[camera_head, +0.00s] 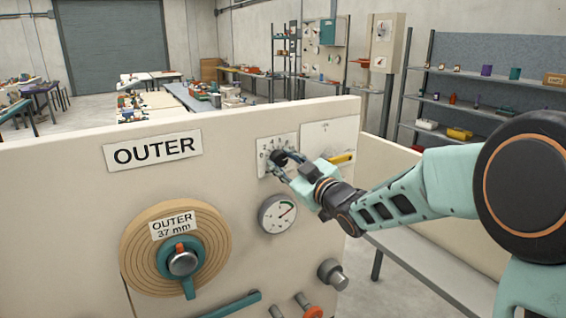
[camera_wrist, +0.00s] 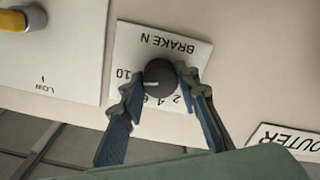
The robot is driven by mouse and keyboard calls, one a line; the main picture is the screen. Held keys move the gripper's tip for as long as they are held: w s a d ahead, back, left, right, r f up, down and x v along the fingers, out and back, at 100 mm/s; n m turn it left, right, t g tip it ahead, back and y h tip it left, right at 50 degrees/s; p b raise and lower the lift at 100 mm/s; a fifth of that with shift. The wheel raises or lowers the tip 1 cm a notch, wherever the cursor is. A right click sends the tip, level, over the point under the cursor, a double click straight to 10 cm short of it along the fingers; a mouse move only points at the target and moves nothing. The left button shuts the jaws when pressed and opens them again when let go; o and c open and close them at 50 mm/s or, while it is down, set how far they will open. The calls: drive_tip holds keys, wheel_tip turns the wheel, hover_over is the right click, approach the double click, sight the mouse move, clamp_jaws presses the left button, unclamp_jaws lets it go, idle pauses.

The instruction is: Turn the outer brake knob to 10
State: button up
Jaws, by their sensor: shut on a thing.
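The outer brake knob (camera_wrist: 161,76) is a round dark knob with a white pointer line, on a white plate marked BRAKE N (camera_wrist: 180,50). The wrist view shows the plate upside down. The pointer points left and slightly down there, toward the 10 side of the scale; the finger hides part of the scale, so the exact reading is unclear. My gripper (camera_wrist: 163,82) is shut on the knob, one finger on each side. In the head view the knob (camera_head: 278,157) sits on the upper right of the panel, with my gripper (camera_head: 283,167) at it.
A dial gauge (camera_head: 278,214) sits just below the knob. The OUTER sign (camera_head: 153,150) and a brown roll (camera_head: 135,245) are to the left. A plate with a yellow handle (camera_head: 342,158) is close on the right. Grey and orange knobs stick out lower down.

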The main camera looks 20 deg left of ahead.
drive_tip(key=o, duration=1.2)
drive_tip(key=shift+c, duration=0.2)
drive_tip(key=shift+s+d, duration=0.1)
drive_tip(key=v, duration=1.1)
drive_tip(key=shift+s+d, duration=0.2)
drive_tip(key=shift+d, duration=0.15)
drive_tip(key=shift+w, duration=0.1)
